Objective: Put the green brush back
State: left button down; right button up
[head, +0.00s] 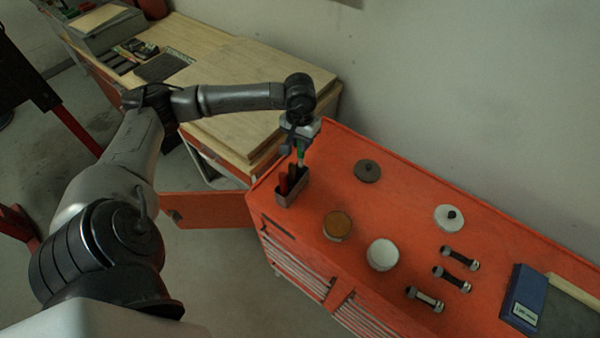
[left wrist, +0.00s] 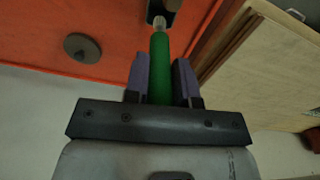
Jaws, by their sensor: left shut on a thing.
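The green brush (head: 301,152) is held upright in my left gripper (head: 299,137). In the left wrist view my left gripper (left wrist: 160,78) is shut on the brush's green handle (left wrist: 159,65), with a purple-grey finger on each side. The brush's silver ferrule (left wrist: 159,23) points toward a dark holder. That holder (head: 292,191) is a small grey box at the left end of the orange cabinet top, with red and dark handles in it. The brush is over or partly in the holder; its lower end is hidden. My right gripper is not in view.
On the orange cabinet (head: 400,215) are a dark lid (head: 367,171), a white lid (head: 448,218), an amber-topped jar (head: 337,225), a white jar (head: 382,254), several small dumbbell-shaped parts (head: 452,279) and a blue box (head: 524,298). A wooden workbench (head: 240,80) stands behind, left.

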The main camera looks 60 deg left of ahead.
aim_at(299, 156)
pick_arm(q)
notch_tip(299, 156, down, 9)
jog(key=shift+s+p, duration=0.1)
jog(key=shift+p, duration=0.8)
jog(key=shift+a, duration=0.1)
jog(key=shift+f, duration=0.1)
jog(key=c, duration=1.4)
grip_release()
jog(key=o, duration=0.5)
jog(key=shift+c, duration=0.2)
